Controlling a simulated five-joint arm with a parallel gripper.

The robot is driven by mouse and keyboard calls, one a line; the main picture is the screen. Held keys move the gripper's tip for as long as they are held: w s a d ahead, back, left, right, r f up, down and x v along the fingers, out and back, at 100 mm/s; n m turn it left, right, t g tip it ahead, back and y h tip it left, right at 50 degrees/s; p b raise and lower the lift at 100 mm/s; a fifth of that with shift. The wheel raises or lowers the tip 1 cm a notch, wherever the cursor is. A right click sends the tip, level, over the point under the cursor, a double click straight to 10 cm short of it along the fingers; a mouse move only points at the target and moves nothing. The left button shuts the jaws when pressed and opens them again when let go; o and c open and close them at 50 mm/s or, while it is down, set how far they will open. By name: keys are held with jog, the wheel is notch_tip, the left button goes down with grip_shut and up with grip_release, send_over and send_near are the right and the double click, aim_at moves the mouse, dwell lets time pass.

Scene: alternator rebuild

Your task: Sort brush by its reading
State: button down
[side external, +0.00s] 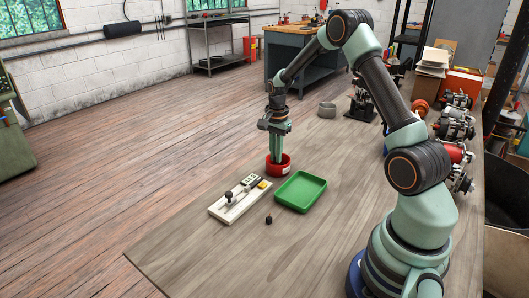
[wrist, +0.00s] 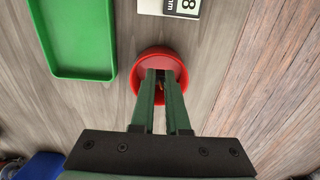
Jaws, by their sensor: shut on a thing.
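My gripper (side external: 279,156) points straight down into the red bowl (side external: 287,170). In the wrist view my gripper (wrist: 161,80) is shut on a small dark piece, probably the brush (wrist: 160,86), with a coppery bit showing; the fingers hide most of it. The red bowl's rim (wrist: 138,66) surrounds the fingertips. The green tray (side external: 301,190) looks empty and stands beside the bowl; it also shows in the wrist view (wrist: 72,40).
A small dark piece (side external: 268,220) lies on the wooden table (side external: 215,250) in front of the tray. Alternator parts (side external: 455,125) crowd the right side. The table's front left is clear.

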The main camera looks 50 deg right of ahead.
jog(key=shift+f, duration=1.85)
dwell(1.7)
jog(key=c, duration=0.8)
grip_release()
jog(key=shift+c, duration=0.2)
jog(key=c, duration=0.4)
jog(key=shift+r, duration=4.05)
